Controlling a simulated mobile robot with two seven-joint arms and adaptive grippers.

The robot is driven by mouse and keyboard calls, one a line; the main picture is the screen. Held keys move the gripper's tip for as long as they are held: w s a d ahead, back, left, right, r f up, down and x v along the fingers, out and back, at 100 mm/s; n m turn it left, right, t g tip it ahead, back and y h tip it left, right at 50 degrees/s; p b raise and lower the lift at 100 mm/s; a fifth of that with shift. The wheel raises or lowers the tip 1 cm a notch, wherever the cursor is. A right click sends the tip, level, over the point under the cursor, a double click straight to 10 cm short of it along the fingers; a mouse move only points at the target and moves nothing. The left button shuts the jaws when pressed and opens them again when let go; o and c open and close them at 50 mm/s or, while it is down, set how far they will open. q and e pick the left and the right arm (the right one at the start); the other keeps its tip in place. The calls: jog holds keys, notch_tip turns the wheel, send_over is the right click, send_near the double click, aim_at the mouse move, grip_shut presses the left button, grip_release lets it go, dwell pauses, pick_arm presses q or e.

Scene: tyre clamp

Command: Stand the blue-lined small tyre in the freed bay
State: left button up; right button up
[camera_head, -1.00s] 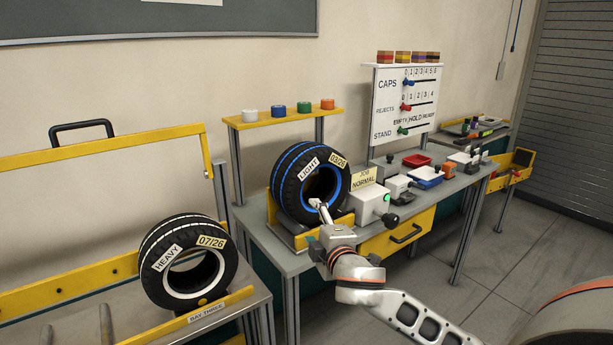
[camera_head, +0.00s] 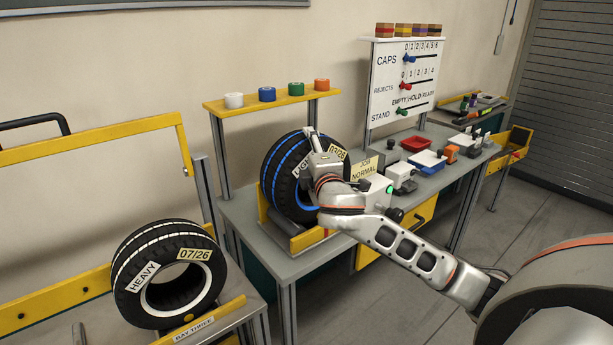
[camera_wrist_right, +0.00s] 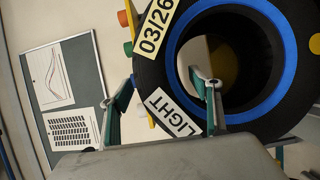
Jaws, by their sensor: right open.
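The blue-lined small tyre (camera_head: 277,180), labelled LIGHT and 03/26, stands upright in a yellow-sided stand (camera_head: 309,239) on the grey bench. My right gripper (camera_head: 312,136) is at the tyre's upper front, and its arm hides part of the face. The tyre also fills the right of the right wrist view (camera_wrist_right: 288,62). There the open fingers (camera_wrist_right: 163,77) lie either side of the tyre's wall, one outside the tread and one over the hole; contact is unclear. The rack (camera_head: 62,283) is at left, its left bays mostly out of frame. My left gripper is not in view.
A white-lined HEAVY tyre (camera_head: 128,268) stands in the bay marked BAY THREE (camera_head: 194,329). A yellow shelf (camera_head: 280,101) with several coloured rolls is above the small tyre. A grey box (camera_head: 372,192) with a green button and a JOB NORMAL sign (camera_head: 364,169) stands close at its right.

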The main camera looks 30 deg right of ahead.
jog(key=shift+x, duration=1.9)
jog(key=shift+s+r, duration=0.1)
jog(key=c, duration=1.6)
jog(key=shift+r, duration=0.2)
grip_shut()
jog(key=shift+r, duration=0.1)
